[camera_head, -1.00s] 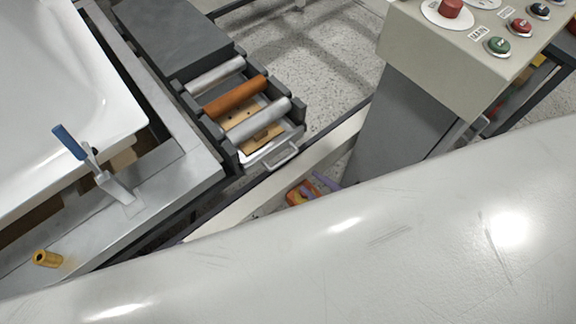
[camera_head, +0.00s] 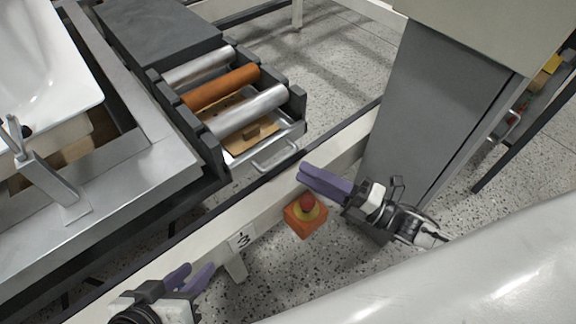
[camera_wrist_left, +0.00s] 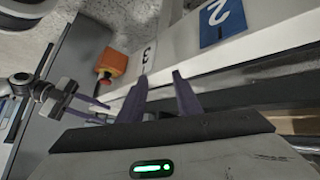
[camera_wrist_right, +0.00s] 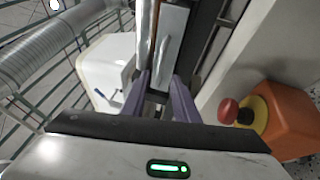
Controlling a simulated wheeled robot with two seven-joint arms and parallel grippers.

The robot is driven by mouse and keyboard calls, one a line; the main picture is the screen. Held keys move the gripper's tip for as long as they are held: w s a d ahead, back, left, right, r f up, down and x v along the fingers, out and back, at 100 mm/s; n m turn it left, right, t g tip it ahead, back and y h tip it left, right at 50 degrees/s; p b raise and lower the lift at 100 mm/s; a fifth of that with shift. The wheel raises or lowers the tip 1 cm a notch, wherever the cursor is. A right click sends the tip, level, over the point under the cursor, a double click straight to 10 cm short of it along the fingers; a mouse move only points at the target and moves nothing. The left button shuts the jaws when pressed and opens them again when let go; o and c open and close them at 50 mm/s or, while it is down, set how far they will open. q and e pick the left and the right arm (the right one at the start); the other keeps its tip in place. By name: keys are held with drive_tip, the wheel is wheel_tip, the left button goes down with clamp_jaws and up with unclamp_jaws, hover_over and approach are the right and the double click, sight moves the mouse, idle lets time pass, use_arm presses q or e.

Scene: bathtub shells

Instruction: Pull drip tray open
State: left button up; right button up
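The drip tray (camera_head: 291,134) is a shallow metal tray under a row of rollers, with brown pieces in it. Its bar handle (camera_head: 275,157) faces the walkway beam. My left gripper (camera_head: 201,267) is open and empty at the lower left, farther from the handle. The right wrist view shows a gap between the right fingers (camera_wrist_right: 161,78).
A grey pedestal (camera_head: 430,110) stands to the right. Rollers (camera_head: 222,87) lie above the tray. A metal bench with a white tub (camera_head: 50,75) fills the left.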

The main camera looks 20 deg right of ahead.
drive_tip(key=b+x, duration=0.1)
drive_tip(key=x, duration=0.5)
clamp_jaws()
